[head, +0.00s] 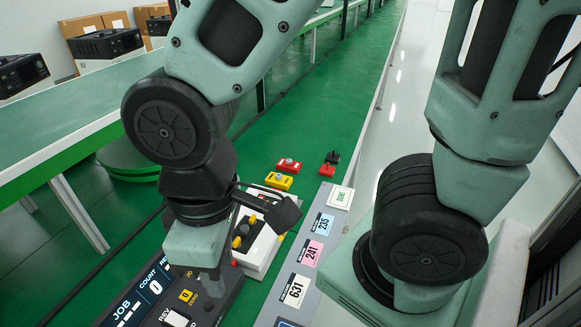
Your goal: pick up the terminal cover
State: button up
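No piece in view is plainly marked as the terminal cover. Small candidates lie on the green surface beyond my arm: a red piece (289,165), a yellow piece (279,181), another red piece (327,170) and a black piece (332,157) behind it. I cannot tell which of them, if any, is the cover. My gripper (210,284) points down at the lower left, over the dark console, nearer to me than these pieces. It is seen from behind and partly hidden by my wrist, so its opening and anything between the fingers do not show.
A dark console (132,312) reading "JOB COUNT 0" lies under my gripper. A white box with yellow knobs (263,252) stands beside it. Numbered labels (309,252) line a grey strip. A green conveyor (100,92) with black devices (105,43) runs at left.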

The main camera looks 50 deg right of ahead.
aim_at(295, 167)
jog(key=i+l+u, duration=0.15)
jog(key=l, duration=0.4)
jog(key=i+l+u, duration=0.1)
jog(key=l, duration=0.5)
jog(key=i+l+u, duration=0.15)
jog(key=l, duration=0.45)
jog(key=k+j, duration=0.05)
